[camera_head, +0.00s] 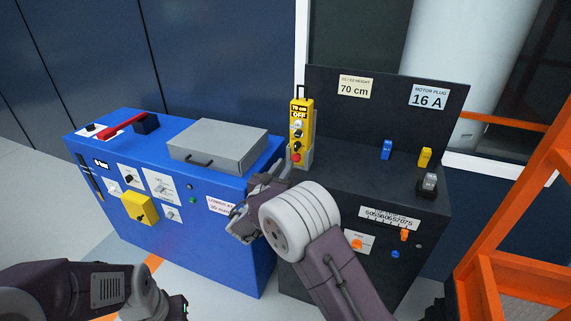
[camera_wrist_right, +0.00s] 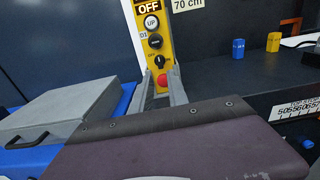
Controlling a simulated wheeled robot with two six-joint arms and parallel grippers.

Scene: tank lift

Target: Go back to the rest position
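My right gripper (camera_head: 262,205) is in front of the gap between the blue cabinet and the black console, below the yellow pendant (camera_head: 301,124). The pendant stands upright in a grey holder (camera_head: 307,155), reads OFF, and has a red button near its bottom. In the right wrist view the pendant (camera_wrist_right: 156,45) stands just beyond my purple gripper housing (camera_wrist_right: 190,145).
The blue cabinet (camera_head: 230,260) carries a grey lidded box (camera_head: 218,146) and a red lever (camera_head: 122,125). The black console (camera_head: 345,180) holds blue, yellow and grey plugs. An orange frame (camera_head: 500,230) stands close on the right. Floor shows at the left.

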